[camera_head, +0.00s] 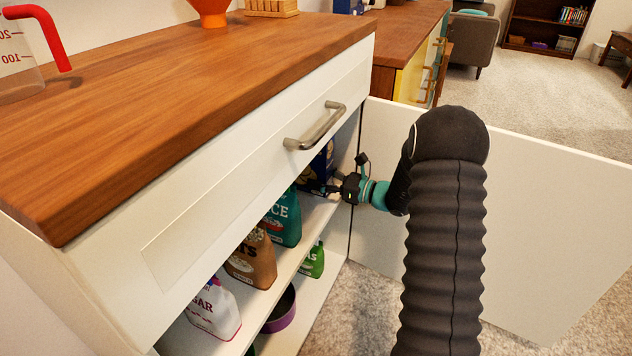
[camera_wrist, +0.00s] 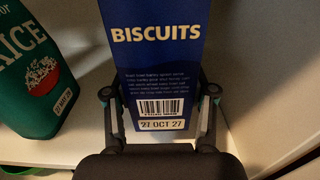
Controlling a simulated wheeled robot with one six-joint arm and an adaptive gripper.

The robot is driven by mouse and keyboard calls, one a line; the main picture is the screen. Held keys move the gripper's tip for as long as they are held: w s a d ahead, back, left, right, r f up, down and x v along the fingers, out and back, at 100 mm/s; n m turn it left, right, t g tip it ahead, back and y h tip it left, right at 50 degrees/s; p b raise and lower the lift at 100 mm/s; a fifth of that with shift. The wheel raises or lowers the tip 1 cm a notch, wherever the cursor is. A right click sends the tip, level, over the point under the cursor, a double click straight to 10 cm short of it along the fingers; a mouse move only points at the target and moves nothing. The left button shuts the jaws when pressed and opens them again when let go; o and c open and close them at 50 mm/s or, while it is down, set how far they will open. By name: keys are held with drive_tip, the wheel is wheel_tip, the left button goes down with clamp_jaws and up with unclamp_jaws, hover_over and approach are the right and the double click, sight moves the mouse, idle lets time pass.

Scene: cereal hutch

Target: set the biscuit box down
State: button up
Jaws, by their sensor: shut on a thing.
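The biscuit box (camera_wrist: 157,65) is dark blue with "BISCUITS", a barcode and the date "27 OCT 27" on the side facing my wrist camera. My gripper (camera_wrist: 160,112) is shut on the lower part of this box, one finger at each side. In the head view the box (camera_head: 318,168) shows only in part, inside the open hutch under the drawer, at the far right end of the upper shelf (camera_head: 290,247). My gripper (camera_head: 340,188) reaches in from the right. I cannot tell whether the box's base touches the shelf.
A green rice bag (camera_head: 284,218) stands left of the box, also in the wrist view (camera_wrist: 30,75). A brown bag (camera_head: 253,257) and a sugar bag (camera_head: 213,310) stand farther left. The open door (camera_head: 540,220) is behind my arm. A drawer handle (camera_head: 316,127) juts out above.

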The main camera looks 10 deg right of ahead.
drive_tip(key=shift+w, duration=0.25)
drive_tip(key=shift+f, duration=0.25)
drive_tip(key=shift+a+f+b, duration=0.15)
drive_tip(key=shift+f+b, duration=0.95)
drive_tip(key=shift+f, duration=0.35)
drive_tip(key=shift+f, duration=0.1)
drive_tip(key=o, duration=1.5)
drive_tip(key=shift+o, duration=0.2)
